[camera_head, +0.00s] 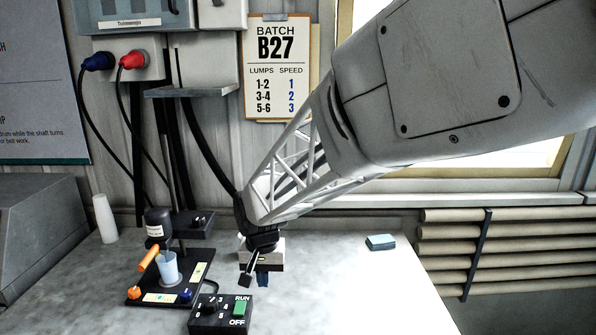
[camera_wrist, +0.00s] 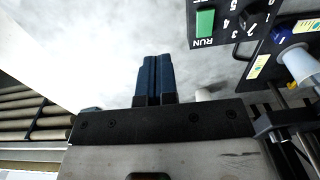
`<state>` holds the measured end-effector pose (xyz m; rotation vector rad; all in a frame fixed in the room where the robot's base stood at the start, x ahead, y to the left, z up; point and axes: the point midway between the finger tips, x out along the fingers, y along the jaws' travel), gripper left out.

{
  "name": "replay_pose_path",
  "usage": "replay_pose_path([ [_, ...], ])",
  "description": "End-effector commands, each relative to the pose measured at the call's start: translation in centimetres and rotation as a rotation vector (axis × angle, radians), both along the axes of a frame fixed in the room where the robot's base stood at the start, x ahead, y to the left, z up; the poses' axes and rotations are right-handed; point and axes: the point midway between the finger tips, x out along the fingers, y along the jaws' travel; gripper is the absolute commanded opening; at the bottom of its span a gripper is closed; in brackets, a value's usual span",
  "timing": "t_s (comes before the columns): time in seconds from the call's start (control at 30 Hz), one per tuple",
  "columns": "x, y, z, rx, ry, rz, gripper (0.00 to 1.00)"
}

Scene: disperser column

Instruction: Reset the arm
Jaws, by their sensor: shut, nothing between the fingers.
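My gripper (camera_head: 254,278) hangs over the grey table, behind and to the right of the control box (camera_head: 222,314). In the wrist view my gripper (camera_wrist: 152,78) shows two dark blue fingers together, with nothing between them. The control box has a green RUN/OFF switch (camera_head: 240,307) and a numbered dial (camera_head: 209,304). It also shows at the top of the wrist view, apart from the fingers. The disperser column (camera_head: 174,170) stands left of my gripper, with a dark motor head (camera_head: 158,222), an orange handle (camera_head: 149,258) and a pale blue cup (camera_head: 168,267) on its base.
A cream and dark block (camera_head: 270,256) stands behind my gripper, partly hidden. A white cylinder (camera_head: 104,218) stands at the back left and a blue-green block (camera_head: 380,242) at the right. A batch sheet (camera_head: 277,68) with lump and speed numbers hangs on the wall. The table's right-hand front area is clear.

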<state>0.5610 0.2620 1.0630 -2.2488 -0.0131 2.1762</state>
Motion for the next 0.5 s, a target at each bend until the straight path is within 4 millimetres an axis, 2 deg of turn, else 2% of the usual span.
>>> replay_pose_path([
  [0.03,-0.6,-1.6,1.0,0.004,-0.01,-0.006,0.0],
  [0.2,-3.0,-6.5,3.3,0.01,-0.037,-0.009,0.0],
  [0.5,-8.3,-14.2,6.3,0.013,-0.085,-0.013,0.0],
])
